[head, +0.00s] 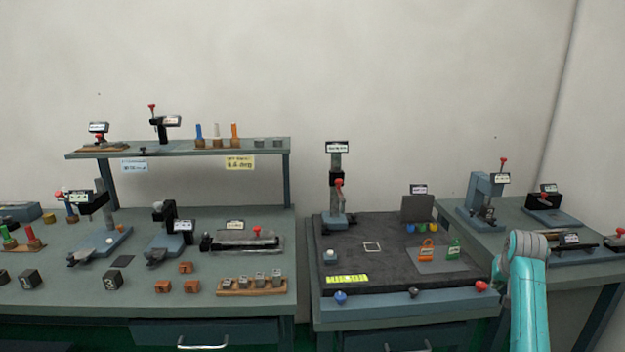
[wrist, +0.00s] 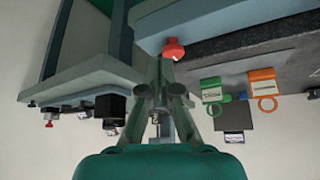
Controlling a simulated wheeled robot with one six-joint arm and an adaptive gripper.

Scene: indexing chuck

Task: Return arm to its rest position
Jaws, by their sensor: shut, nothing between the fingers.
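My arm (head: 528,300) is teal and rises at the lower right of the head view, bent at a rounded joint in front of the right bench. My gripper (wrist: 158,72) shows in the wrist view with its grey fingers closed together and nothing between them. In that view the fingertips appear just below a red knob (wrist: 173,49) at a bench edge; I cannot tell the gap. The red knob also shows in the head view (head: 481,286), left of my arm. The gripper itself is not clearly seen in the head view.
The middle bench (head: 345,312) holds a dark mat, an orange tag (head: 427,252) and a green tag (head: 453,250). The right bench (head: 512,219) carries several fixtures near my arm. The left bench (head: 100,302) has blocks, fixtures and a raised shelf (head: 190,150).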

